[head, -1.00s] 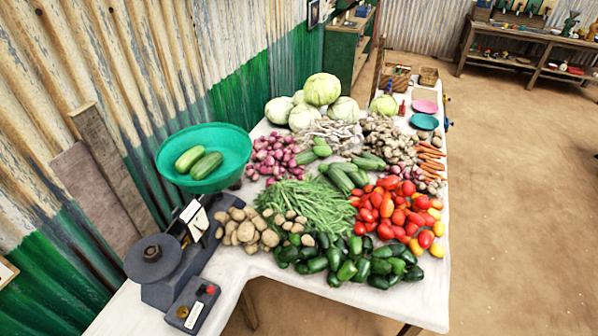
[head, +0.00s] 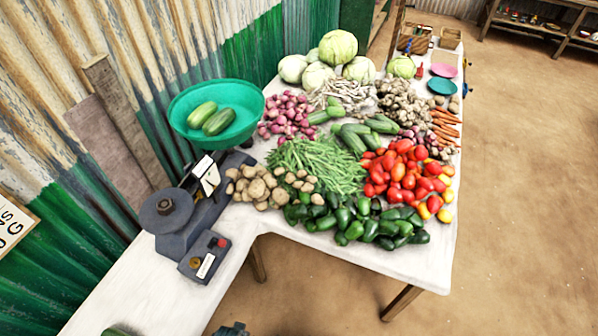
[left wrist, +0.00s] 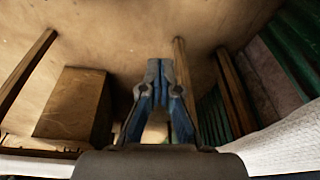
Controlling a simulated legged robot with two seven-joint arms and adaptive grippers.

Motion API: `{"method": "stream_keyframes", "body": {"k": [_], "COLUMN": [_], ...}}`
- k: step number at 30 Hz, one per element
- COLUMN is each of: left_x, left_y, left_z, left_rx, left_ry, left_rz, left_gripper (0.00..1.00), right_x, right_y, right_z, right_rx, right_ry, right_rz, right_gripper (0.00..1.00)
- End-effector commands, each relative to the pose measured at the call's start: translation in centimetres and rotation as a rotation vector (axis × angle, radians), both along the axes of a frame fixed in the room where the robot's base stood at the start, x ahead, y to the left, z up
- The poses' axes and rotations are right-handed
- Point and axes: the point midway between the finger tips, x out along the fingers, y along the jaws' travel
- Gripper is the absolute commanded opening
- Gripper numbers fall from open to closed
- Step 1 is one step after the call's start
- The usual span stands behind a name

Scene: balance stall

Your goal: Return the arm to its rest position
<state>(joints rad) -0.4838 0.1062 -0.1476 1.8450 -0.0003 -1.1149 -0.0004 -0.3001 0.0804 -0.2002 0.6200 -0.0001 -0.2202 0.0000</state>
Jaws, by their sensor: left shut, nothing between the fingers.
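My left gripper (left wrist: 160,70) shows in the left wrist view with its blue-grey fingers together and nothing between them. It points toward brown floor and wooden posts, with a strip of white table surface at the lower right. In the head view a small dark piece at the bottom edge may be part of this gripper, but too little shows to be sure. My right gripper is in neither view.
A white table (head: 150,300) carries a scale (head: 185,215) with two green cucumbers in its teal pan (head: 240,100). Piles of potatoes (head: 262,187), beans, peppers (head: 350,222), tomatoes (head: 405,175) and cabbages (head: 338,48) cover the rest. Bare floor (head: 520,220) lies right.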

Motion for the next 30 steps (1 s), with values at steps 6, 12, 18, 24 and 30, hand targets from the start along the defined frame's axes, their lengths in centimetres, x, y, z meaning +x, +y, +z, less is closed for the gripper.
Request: {"method": "stream_keyframes", "body": {"k": [6, 12, 18, 24, 30], "left_x": [-5.9, -14.0, -19.2, -20.2, -20.2], "left_y": [0.8, 2.2, 3.2, 3.4, 3.4], "left_z": [-12.9, -20.6, -23.1, -23.4, -23.4], "left_rx": [0.007, 0.015, 0.019, 0.020, 0.020], "left_ry": [0.070, 0.117, 0.140, 0.144, 0.144], "left_rz": [-0.011, -0.022, -0.030, -0.031, -0.031], "left_gripper": [0.00, 0.00, 0.00, 0.00, 0.00], "right_x": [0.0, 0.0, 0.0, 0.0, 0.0], "right_y": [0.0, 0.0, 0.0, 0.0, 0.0], "right_z": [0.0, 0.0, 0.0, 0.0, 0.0], "right_rx": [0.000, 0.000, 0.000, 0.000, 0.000], "right_ry": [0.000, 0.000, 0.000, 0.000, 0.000], "right_rz": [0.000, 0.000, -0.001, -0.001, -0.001], "right_gripper": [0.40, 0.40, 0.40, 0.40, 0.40]}}
